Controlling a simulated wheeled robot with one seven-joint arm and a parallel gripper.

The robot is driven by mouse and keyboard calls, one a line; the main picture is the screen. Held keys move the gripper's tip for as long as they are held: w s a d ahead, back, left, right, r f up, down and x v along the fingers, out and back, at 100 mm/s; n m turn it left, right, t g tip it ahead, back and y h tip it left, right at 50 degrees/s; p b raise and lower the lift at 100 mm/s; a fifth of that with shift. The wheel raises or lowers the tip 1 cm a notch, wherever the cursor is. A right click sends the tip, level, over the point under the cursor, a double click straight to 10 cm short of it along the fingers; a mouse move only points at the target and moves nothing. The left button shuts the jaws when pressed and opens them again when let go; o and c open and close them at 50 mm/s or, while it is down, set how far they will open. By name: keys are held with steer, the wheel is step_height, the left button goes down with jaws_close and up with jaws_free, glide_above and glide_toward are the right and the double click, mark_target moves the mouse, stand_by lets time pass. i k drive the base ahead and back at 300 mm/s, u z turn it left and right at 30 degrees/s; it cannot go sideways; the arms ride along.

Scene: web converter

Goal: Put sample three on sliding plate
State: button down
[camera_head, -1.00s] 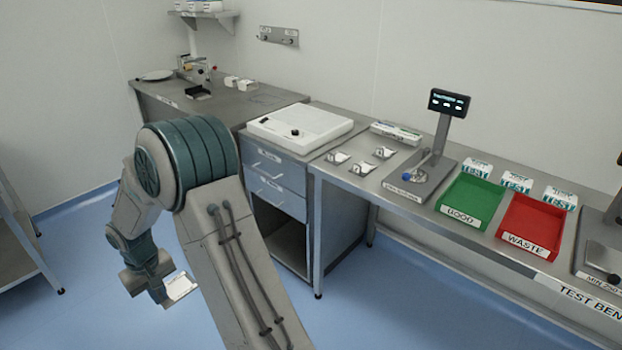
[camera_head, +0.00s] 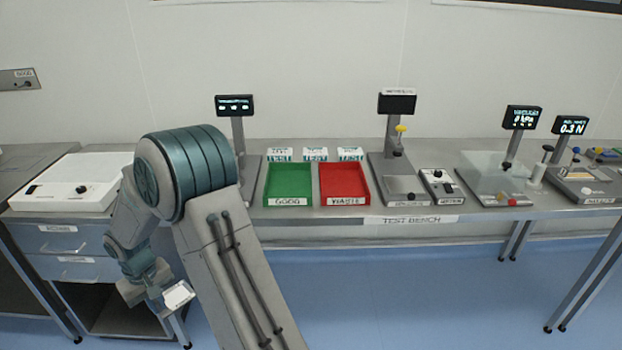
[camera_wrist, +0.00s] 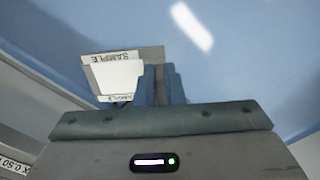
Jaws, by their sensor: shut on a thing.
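My gripper (camera_head: 161,298) hangs low at the left in the head view, in front of the bench and below its top. It is shut on a sample (camera_head: 178,293), a white piece on a grey holder. In the wrist view the sample (camera_wrist: 117,74) sticks out left of the two blue fingers (camera_wrist: 161,85), with the word SAMPLE on its edges; its number is not readable. I cannot tell for sure which thing is the sliding plate. A device with a pale, glassy plate (camera_head: 490,178) and a display stands on the right part of the bench.
The test bench (camera_head: 412,221) carries a green bin (camera_head: 289,181), a red bin (camera_head: 344,181), a tester with a dark display (camera_head: 397,103) and a device reading 0.3 N (camera_head: 570,125). A white flat device (camera_head: 70,182) is at left. Blue floor (camera_head: 420,290) before the bench is clear.

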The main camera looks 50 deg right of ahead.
mark_target(403, 184)
steer(key=z, duration=1.45)
